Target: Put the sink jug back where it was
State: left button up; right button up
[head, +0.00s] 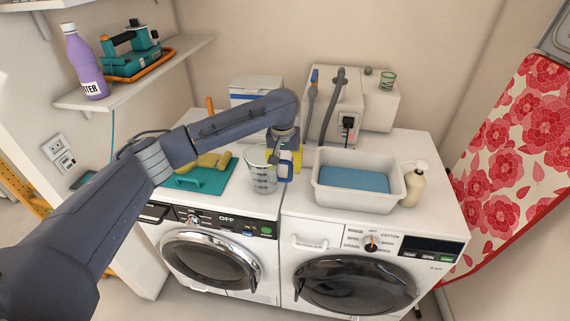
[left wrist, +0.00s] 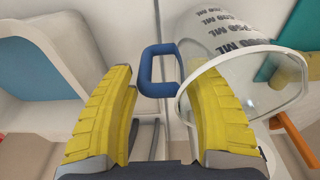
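The clear measuring jug (head: 262,182) with a blue handle stands upright on the left machine's top, near the seam between the machines. Its handle points right, towards the white basin. In the left wrist view the jug (left wrist: 238,48) fills the upper right, with dark "ML" print. My left gripper (head: 286,156) is at the jug's handle side. In the left wrist view its yellow fingers (left wrist: 167,80) are apart, with the blue handle (left wrist: 147,72) showing between their tips. The right finger overlaps the clear jug wall; contact cannot be told. My right gripper is not in view.
The white basin (head: 316,191) with blue water sits on the right machine, beside a cream bottle (head: 414,187). A teal board (head: 205,184) with yellow things lies left of the jug. A grey unit with hoses (head: 345,95) stands behind. A shelf (head: 185,52) is upper left.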

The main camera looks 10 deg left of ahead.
pick_arm(q)
jog(key=shift+o, duration=1)
notch_tip(320, 180, up, 12)
jog(key=s, duration=0.1)
jog(key=shift+s, duration=0.4)
